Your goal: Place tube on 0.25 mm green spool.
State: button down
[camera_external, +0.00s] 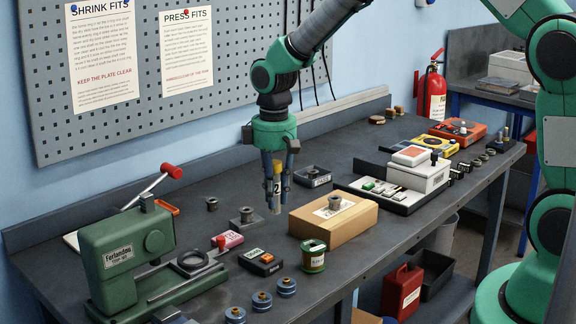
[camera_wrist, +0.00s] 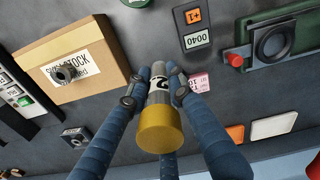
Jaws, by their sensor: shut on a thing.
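My gripper (camera_external: 277,181) is shut on the tube (camera_external: 276,196) and holds it upright above the bench. The tube has a yellow end and a pale label with black print. In the wrist view, my gripper (camera_wrist: 160,88) has its fingers around the tube (camera_wrist: 161,128), with the yellow end nearest the camera. The green spool (camera_external: 313,257) stands on the bench near the front edge, below and to the right of my gripper, apart from the tube. Its pale label is too small to read. The spool (camera_wrist: 136,2) is cut off at the wrist view's top edge.
A cardboard box (camera_external: 333,217) with a grey ring on it stands right of my gripper. A black device (camera_external: 262,262) lies left of the spool. Several blue spools (camera_external: 261,302) stand along the front edge. A green press (camera_external: 125,258) is at the left.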

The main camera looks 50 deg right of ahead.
jog(key=s+r+m+p, duration=0.1)
jog(key=s+p, duration=0.4)
jog(key=s, duration=2.3)
jog(key=shift+d+m, duration=0.25)
jog(key=shift+m, duration=0.35)
jog(key=shift+w, duration=0.15)
send_over(313, 245)
jog(key=shift+s+f, duration=0.45)
jog(key=shift+f, duration=0.2)
jog(key=shift+w+f, duration=0.1)
jog(key=shift+w, duration=0.35)
jog(key=shift+f, duration=1.75)
jog(key=shift+f, duration=0.1)
jog(key=c, duration=1.5)
grip_release()
jog(key=shift+c, duration=0.2)
